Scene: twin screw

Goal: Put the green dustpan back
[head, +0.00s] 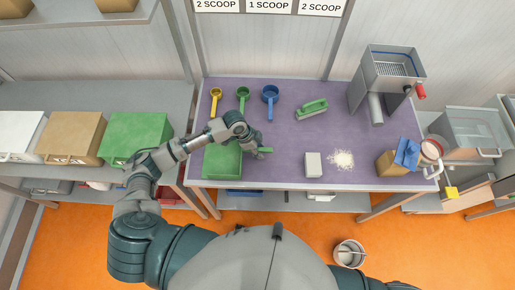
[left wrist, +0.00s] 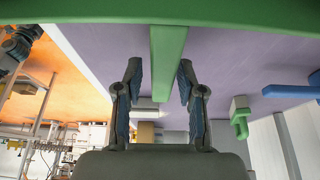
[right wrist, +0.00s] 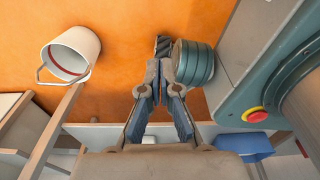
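The green dustpan (head: 222,161) lies on the left front part of the purple table top (head: 300,145), its handle pointing right. My left gripper (head: 259,152) is at the handle. In the left wrist view, the fingers of my left gripper (left wrist: 160,80) are spread apart with the green handle (left wrist: 168,55) between them; a gap shows on the left side, and contact on the right is unclear. The pan body (left wrist: 70,12) crosses the top of that view. My right gripper (right wrist: 160,75) has its fingertips together, with nothing visible between them, above the orange floor.
A green brush (head: 312,108) and blue scoop (head: 270,95) lie farther back. A white block (head: 313,164) and powder pile (head: 342,159) are to the right. A green bin (head: 135,138) stands on the left shelf. A bucket (head: 349,253) stands on the floor.

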